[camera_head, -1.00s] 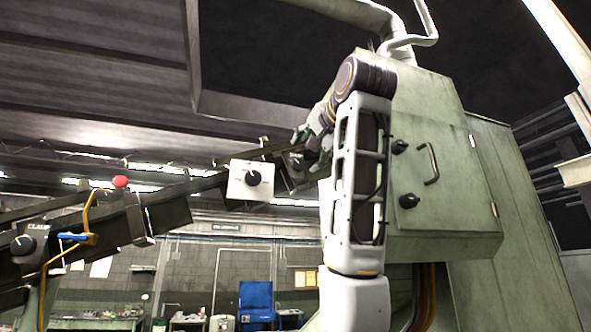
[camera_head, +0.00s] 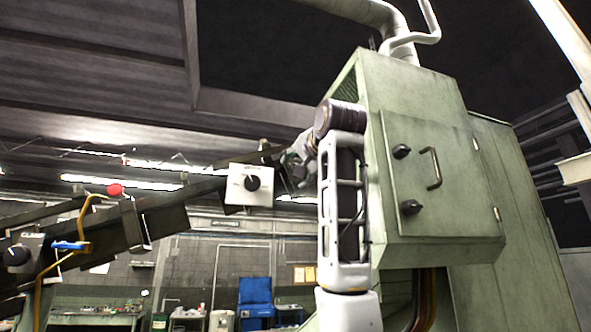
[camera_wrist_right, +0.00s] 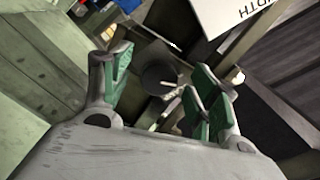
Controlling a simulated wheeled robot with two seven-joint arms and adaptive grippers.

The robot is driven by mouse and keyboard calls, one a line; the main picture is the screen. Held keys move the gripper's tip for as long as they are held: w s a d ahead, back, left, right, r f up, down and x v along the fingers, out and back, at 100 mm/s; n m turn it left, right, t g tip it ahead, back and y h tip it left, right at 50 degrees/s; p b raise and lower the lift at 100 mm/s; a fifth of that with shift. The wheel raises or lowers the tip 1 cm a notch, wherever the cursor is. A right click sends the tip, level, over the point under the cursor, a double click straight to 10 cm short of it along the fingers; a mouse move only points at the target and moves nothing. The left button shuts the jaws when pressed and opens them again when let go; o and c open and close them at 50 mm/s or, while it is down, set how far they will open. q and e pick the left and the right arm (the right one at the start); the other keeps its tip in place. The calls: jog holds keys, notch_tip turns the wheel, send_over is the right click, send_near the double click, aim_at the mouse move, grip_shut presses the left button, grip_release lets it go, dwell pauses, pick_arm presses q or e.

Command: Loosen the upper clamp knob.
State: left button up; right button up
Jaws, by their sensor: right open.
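A dark round knob (camera_wrist_right: 157,76) with a pale pointer shows in the right wrist view, between and beyond the fingers. It seems to be the upper clamp knob; its label is not readable there. My right gripper (camera_wrist_right: 162,88) is open, with green-padded fingers on either side of the knob in the picture. I cannot tell whether they touch it. In the head view my right gripper (camera_head: 299,160) is small and partly hidden at the upper end of the sloping dark rail (camera_head: 180,207). My left gripper is not in view.
A white plate (camera_head: 236,190) with a black knob (camera_head: 252,183) is on the rail, left of my right gripper. A green cabinet (camera_head: 450,165) with a handle stands close right of my arm. A red ball knob (camera_head: 115,190) and blue lever (camera_head: 68,245) are lower left.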

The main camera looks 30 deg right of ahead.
jog(key=shift+s+n, duration=0.15)
jog(key=shift+n, duration=4.95)
grip_shut()
